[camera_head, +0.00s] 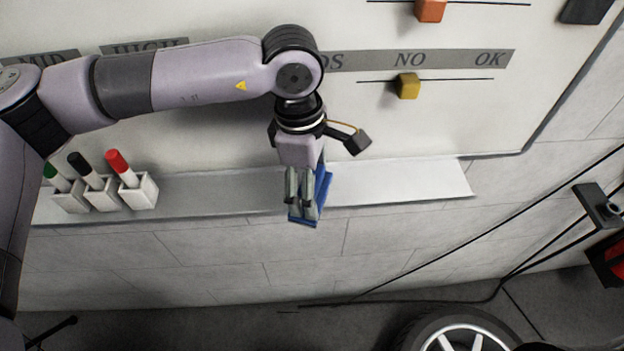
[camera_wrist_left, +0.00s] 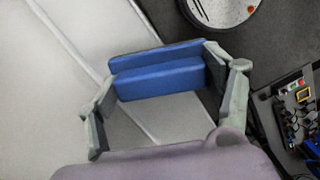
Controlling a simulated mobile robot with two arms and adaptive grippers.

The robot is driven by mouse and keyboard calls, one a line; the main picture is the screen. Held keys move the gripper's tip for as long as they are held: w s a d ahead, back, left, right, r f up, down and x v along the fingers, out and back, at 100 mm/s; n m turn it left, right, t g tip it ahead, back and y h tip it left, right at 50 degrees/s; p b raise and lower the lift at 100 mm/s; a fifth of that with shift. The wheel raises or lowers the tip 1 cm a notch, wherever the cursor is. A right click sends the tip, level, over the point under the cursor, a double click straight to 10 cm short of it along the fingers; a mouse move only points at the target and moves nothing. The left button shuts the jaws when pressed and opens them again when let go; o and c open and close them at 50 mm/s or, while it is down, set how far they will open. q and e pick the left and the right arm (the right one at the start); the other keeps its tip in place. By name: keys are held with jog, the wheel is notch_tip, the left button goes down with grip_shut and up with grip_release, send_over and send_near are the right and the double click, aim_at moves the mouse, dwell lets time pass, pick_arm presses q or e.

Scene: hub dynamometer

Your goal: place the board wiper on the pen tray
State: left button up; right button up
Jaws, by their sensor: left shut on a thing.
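The board wiper (camera_head: 323,187) is a blue block held in my left gripper (camera_head: 304,200). In the left wrist view the wiper (camera_wrist_left: 160,74) spans the gap between the two fingers (camera_wrist_left: 165,85), which touch its ends. The pen tray (camera_head: 400,182) is a pale ledge along the bottom of the whiteboard. In the head view the gripper and wiper overlap the tray's middle, with the wiper's lower end past its front edge. I cannot tell whether the wiper touches the tray. My right gripper is in neither view.
Three cups with a green, a black (camera_head: 78,162) and a red marker (camera_head: 118,162) stand at the tray's left. The tray is clear to the right of the wiper. A yellow slider (camera_head: 407,86) is on the whiteboard above. A wheel (camera_head: 458,335) and cables are below.

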pick_arm(q)
jog(key=o, duration=1.1)
jog(key=shift+r+p, duration=0.3)
jog(key=shift+p, duration=0.2)
jog(key=shift+w+r+b, duration=0.15)
jog(key=shift+r+b, duration=0.2)
jog(key=shift+b, duration=0.05)
notch_tip(320, 180, up, 11)
jog(key=a+b, duration=0.1)
jog(key=b, duration=0.1)
jog(key=shift+w, duration=0.2)
jog(key=shift+a, duration=0.1)
